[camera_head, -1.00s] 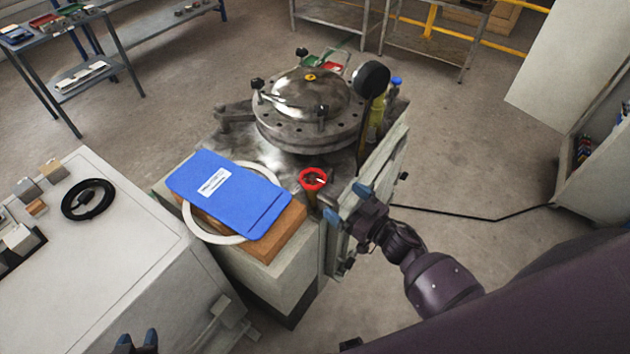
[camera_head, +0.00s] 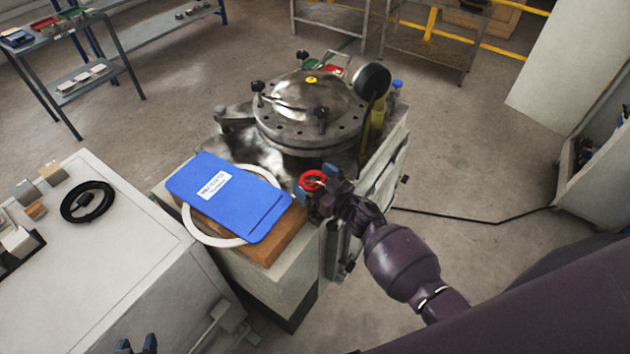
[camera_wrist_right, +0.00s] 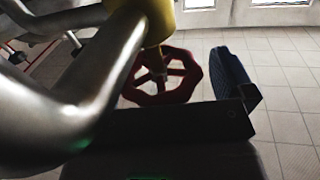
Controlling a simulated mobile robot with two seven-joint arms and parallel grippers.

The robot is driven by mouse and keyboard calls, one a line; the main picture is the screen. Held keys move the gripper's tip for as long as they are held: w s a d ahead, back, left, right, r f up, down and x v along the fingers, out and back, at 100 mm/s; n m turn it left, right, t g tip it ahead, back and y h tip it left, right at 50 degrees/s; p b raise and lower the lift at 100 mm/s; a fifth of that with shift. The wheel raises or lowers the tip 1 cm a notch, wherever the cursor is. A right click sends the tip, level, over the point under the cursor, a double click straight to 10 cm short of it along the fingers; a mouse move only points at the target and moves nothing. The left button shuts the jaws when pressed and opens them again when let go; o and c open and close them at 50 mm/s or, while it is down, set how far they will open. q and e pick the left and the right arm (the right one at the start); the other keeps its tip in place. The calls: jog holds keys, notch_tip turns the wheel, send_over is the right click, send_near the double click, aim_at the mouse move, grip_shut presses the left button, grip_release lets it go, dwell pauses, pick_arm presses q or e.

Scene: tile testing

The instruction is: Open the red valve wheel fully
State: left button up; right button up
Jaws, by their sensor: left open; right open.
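The red valve wheel (camera_head: 312,175) is at the front right of the test rig, just right of the blue folder. My right gripper (camera_head: 316,185) is open at the wheel, with one blue fingertip on each side of it in the head view. The wheel also shows in the right wrist view (camera_wrist_right: 190,86), left of one blue finger with a gap between them; the other finger is hidden there. Whether either finger touches the rim I cannot tell. My left gripper (camera_head: 136,345) is open and empty at the bottom edge, far from the wheel.
A blue folder (camera_head: 228,197) lies on a white ring (camera_head: 207,237) and a brown block (camera_head: 285,238). A round metal lid (camera_head: 300,105) with a black gauge (camera_head: 372,77) stands behind the wheel. A grey bench (camera_head: 110,270) is at left.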

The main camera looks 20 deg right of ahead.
jog(key=shift+c, duration=0.8)
jog(key=c, duration=0.7)
